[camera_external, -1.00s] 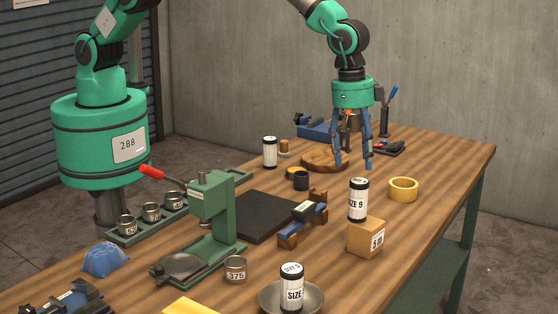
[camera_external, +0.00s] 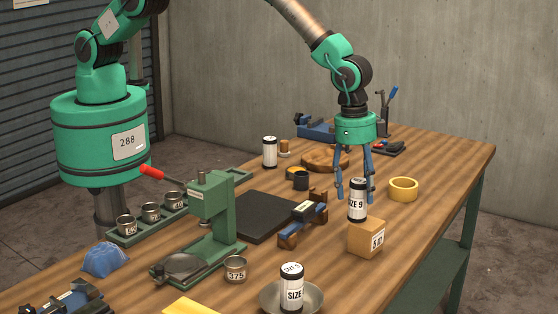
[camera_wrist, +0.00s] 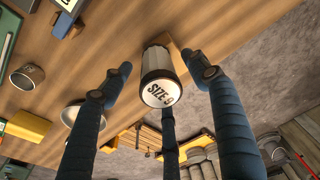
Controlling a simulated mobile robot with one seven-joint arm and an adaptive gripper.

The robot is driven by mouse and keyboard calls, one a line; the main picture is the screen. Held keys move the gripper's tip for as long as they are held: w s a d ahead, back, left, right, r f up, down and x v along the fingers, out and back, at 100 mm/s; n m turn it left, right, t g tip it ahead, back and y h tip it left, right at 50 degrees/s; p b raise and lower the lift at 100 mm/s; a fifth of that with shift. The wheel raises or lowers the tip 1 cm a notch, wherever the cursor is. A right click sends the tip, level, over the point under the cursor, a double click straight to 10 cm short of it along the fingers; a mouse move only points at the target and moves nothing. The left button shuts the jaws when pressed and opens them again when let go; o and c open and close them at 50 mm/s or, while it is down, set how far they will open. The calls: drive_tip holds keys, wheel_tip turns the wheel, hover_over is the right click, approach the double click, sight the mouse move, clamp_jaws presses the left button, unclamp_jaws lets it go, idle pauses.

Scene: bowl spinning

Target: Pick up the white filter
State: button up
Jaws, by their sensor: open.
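A white-labelled canister with black ends marked SIZE 9 (camera_external: 357,203) stands upright on a cardboard box (camera_external: 364,240). It also shows in the wrist view (camera_wrist: 160,85), with its label facing the camera. My gripper (camera_external: 354,180) is open, its blue fingers pointing down just above and behind this canister. In the wrist view the fingers spread around the canister with no clear contact. A second white-labelled canister marked SIZE (camera_external: 291,290) stands in a metal bowl (camera_external: 312,300). A third white canister (camera_external: 269,152) stands at the back. I cannot tell which one is called the white filter.
A yellow tape roll (camera_external: 403,189) lies right of the box. A green press (camera_external: 212,220) and a black mat (camera_external: 266,217) stand to the left. A blue-and-wood clamp (camera_external: 302,224) lies between mat and box. The table's right side is mostly clear.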

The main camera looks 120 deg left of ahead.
sight(360, 206)
drive_tip(key=shift+f, duration=0.2)
drive_tip(key=shift+w+f+p, duration=0.2)
drive_tip(key=shift+f+p, duration=0.1)
drive_tip(key=shift+f, duration=0.9)
drive_tip(key=shift+w+f+p, duration=0.15)
drive_tip(key=shift+f+p, duration=0.15)
drive_tip(key=shift+f, duration=0.9)
drive_tip(key=c, duration=1.4)
drive_tip(key=shift+o, duration=0.2)
drive_tip(key=shift+r, duration=0.1)
